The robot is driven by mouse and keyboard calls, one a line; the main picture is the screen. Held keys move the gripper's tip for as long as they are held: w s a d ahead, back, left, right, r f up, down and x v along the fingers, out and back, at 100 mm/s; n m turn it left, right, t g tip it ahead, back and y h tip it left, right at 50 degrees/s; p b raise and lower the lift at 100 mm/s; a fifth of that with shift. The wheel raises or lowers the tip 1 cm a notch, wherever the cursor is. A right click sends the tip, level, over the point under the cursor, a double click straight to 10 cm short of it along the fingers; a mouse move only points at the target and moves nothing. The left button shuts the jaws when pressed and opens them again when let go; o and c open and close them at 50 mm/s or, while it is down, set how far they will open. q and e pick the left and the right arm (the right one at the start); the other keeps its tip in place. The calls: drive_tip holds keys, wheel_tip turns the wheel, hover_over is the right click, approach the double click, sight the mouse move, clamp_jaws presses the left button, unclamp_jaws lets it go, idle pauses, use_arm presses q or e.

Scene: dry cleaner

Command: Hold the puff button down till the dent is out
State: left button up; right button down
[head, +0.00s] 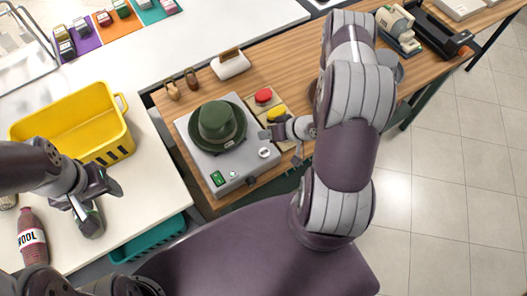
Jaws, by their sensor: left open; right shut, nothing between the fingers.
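A green felt hat (214,121) with a dark band sits on a grey machine (207,165) on the wooden counter. I cannot make out a dent in its crown. A tan button box with a red button (263,96) and a yellow button (277,114) stands right of the machine; no label is readable, so I cannot tell which is the puff button. My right gripper (267,134) is shut and empty, just below the yellow button; I cannot tell whether it touches. My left gripper (86,203) is open at the left, over a small greenish item (92,224).
A yellow basket (78,140) and a WOOL bottle (32,238) stand on the white counter at left. Two small brown items (182,83) and a white block with a brown handle (230,64) stand behind the machine. A teal crate (150,240) is below the counter.

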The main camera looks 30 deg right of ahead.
drive_tip(key=b, duration=0.6)
hover_over(267, 153)
wheel_tip(267, 153, down, 7)
drive_tip(key=shift+f, duration=0.2)
drive_tip(key=shift+f+b, duration=0.3)
drive_tip(key=shift+f, duration=0.15)
idle(1.0)
drive_tip(key=shift+f, duration=0.3)
drive_tip(key=shift+f+b, duration=0.5)
drive_tip(key=shift+b, duration=0.1)
idle(0.5)
drive_tip(key=shift+r, duration=0.15)
idle(2.1)
drive_tip(key=shift+r+p, duration=0.8)
drive_tip(key=shift+p, duration=0.05)
